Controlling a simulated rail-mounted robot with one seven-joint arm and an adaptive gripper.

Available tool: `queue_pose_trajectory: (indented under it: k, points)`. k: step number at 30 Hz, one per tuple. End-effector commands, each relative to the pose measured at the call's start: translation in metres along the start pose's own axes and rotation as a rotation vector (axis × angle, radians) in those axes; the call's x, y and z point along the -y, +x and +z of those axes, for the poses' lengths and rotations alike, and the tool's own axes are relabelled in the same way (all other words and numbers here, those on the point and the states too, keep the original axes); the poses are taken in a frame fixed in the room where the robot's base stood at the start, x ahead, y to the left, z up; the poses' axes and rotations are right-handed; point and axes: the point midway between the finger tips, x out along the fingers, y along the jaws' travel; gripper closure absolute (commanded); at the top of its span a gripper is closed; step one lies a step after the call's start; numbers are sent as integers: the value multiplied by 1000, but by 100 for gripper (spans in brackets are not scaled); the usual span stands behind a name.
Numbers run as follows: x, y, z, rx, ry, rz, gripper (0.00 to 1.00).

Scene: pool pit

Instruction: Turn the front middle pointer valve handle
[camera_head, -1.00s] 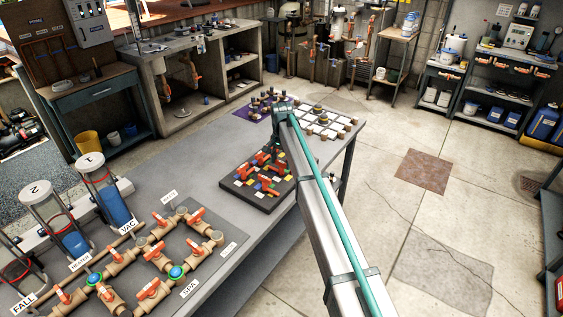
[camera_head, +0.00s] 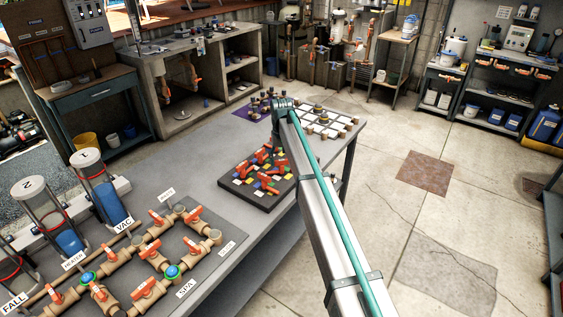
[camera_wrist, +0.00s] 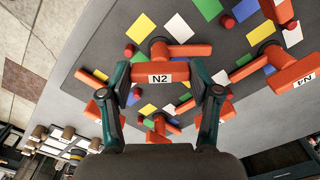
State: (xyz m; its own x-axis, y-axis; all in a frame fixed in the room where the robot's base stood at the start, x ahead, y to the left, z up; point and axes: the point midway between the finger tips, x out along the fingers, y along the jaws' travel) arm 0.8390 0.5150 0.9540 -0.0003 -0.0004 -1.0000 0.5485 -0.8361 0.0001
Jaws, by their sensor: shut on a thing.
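A dark board (camera_head: 257,199) with several red-orange pointer valve handles and coloured patches lies on the grey bench. In the wrist view, a red-orange handle labelled N2 (camera_wrist: 160,68) sits between the two fingers of my gripper (camera_wrist: 171,88). The fingers are shut on the two ends of its labelled bar. Its round hub and a pointer arm reaching right show just beyond the bar. A handle labelled N4 (camera_wrist: 293,76) is at the right, apart from my fingers. In the head view, my arm partly covers the board and the fingertips are hard to make out.
Other red-orange handles (camera_wrist: 275,10) stand close around the held one. A pipe board with orange valves (camera_head: 155,285) lies on the bench to the left, beside clear cylinders (camera_head: 100,180). A white grid tray (camera_head: 330,118) is at the bench's far end.

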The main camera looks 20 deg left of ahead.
Motion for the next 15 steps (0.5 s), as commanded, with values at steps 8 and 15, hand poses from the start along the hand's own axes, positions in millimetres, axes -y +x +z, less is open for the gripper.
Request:
queue_pose_trajectory:
  k: [8,15]
  points:
    - [0,1,-1,-2,-263,1,72]
    - [0,0,-1,-2,-491,1,72]
